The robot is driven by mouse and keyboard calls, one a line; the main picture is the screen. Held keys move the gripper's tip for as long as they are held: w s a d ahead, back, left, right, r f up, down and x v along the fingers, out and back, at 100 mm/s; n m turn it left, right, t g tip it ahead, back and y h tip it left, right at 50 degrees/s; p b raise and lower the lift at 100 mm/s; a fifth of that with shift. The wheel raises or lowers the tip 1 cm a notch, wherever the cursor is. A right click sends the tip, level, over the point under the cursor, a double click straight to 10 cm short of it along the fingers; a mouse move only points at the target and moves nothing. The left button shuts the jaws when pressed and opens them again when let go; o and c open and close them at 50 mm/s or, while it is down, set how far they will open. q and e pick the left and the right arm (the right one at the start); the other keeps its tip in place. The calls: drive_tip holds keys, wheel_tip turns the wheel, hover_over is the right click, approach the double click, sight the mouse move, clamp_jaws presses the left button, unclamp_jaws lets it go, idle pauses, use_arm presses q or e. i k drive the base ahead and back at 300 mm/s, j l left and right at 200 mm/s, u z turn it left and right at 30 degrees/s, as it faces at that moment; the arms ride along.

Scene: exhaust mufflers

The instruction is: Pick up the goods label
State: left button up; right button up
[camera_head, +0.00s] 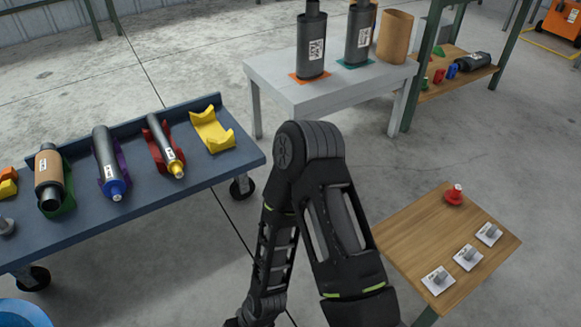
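On a small wooden table (410,238) at the lower right lie three white labels, each with dark print and a grey knob on top: a near one (432,284), a middle one (461,262) and a far one (495,239). They lie in a slanting row near the table's right edge. Which of them is the goods label I cannot tell. One of my arms stands bent in the lower middle, left of this table. Its lower end runs out of the bottom edge, and no gripper fingers show. My other arm is not in view.
A red plug (454,195) stands at the wooden table's back. A blue cart (215,165) at left holds mufflers in coloured cradles and an empty yellow cradle (212,130). A grey table (270,78) behind bears two upright mufflers. Floor between is clear.

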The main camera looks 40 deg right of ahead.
sight(467, 257)
drive_tip(key=z, duration=0.9)
drive_tip(key=k+z, duration=0.1)
drive_tip(key=z, duration=0.75)
drive_tip(key=k+z, duration=0.1)
drive_tip(key=z, duration=0.8)
drive_tip(key=u, duration=0.85)
drive_tip(key=l+u, duration=1)
drive_tip(key=k+l+u, duration=0.2)
drive_tip(key=l+u, duration=0.15)
drive_tip(key=u, duration=0.15)
drive_tip(key=k+l, duration=0.2)
drive_tip(key=l, duration=0.2)
drive_tip(key=k+l+u, duration=0.1)
drive_tip(key=l, duration=0.35)
drive_tip(key=k+l+u, duration=0.1)
drive_tip(key=k+l, duration=0.25)
